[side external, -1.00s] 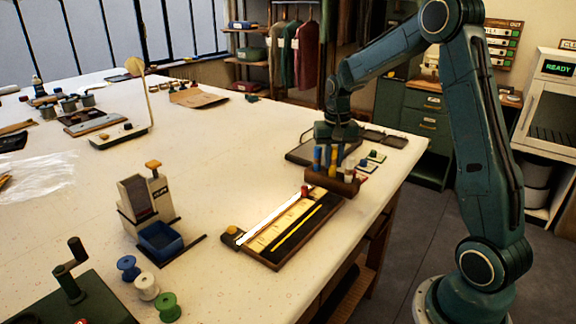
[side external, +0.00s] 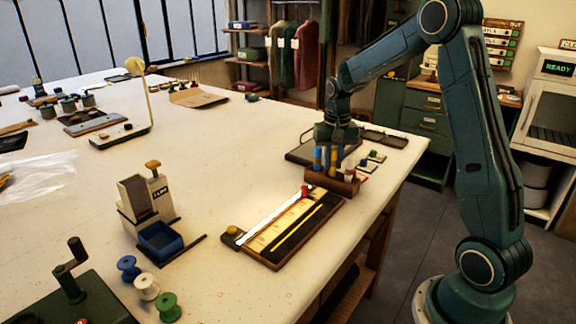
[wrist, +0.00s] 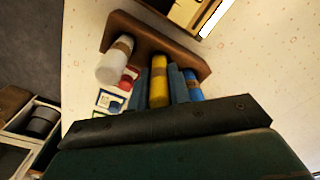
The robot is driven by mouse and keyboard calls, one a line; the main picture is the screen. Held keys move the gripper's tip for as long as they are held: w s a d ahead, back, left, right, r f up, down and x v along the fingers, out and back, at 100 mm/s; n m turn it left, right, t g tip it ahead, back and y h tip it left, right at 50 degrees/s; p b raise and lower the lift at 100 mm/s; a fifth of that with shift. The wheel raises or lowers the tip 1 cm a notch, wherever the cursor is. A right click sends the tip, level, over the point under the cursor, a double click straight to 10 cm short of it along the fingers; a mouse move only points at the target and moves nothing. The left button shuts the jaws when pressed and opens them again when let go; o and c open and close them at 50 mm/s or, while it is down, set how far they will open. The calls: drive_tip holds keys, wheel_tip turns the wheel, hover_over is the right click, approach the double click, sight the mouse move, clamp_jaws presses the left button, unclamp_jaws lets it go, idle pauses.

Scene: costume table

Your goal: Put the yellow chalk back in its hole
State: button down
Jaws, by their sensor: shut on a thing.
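The yellow chalk (wrist: 158,82) stands between the two fingers of my gripper (wrist: 159,88) in the wrist view, and the fingers are shut on it. Its far end is at the brown wooden block (wrist: 190,54), in line with the other chalks. I cannot tell whether that end is inside a hole or just over it. A blue chalk (wrist: 192,86) and a white chalk (wrist: 114,62) stand in the block on either side. In the side external view my gripper (side external: 329,150) points down over the block (side external: 322,182), among the chalks.
A wooden tray (side external: 272,267) with a long pale strip lies in front of the block. A dark flat tray (side external: 300,155) and small coloured cards (side external: 368,166) lie behind it. The table's right edge is close. The table's middle is mostly clear.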

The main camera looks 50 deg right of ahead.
sight(334, 149)
drive_tip(key=shift+f, duration=0.35)
idle(0.4)
drive_tip(key=c, duration=1.2)
unclamp_jaws()
drive_tip(key=shift+c, duration=0.2)
drive_tip(key=shift+r, duration=0.15)
drive_tip(key=shift+r, duration=3.35)
